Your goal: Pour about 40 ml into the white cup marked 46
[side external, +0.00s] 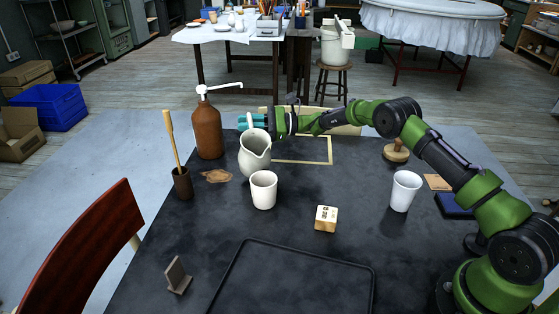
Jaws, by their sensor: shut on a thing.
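A pale grey-white pitcher (255,158) is at the left middle of the dark table, close behind a white cup (263,192). My gripper (250,123) reaches in from the right, its teal fingers at the far side of the pitcher's top, and is shut on the pitcher. The fingertips' contact is partly hidden. The pitcher looks about upright; I cannot tell whether its base touches the table. A second white cup (406,191) stands upright to the right. No number is legible on either cup, and the liquid inside the pitcher cannot be seen.
A brown pump bottle (207,130) and a brown holder (182,183) with a wooden tool stand left. A small marked block (326,219) lies between the cups, with a black tray (290,285) in front. A wooden stamp-like tool (396,152) stands at the back right.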

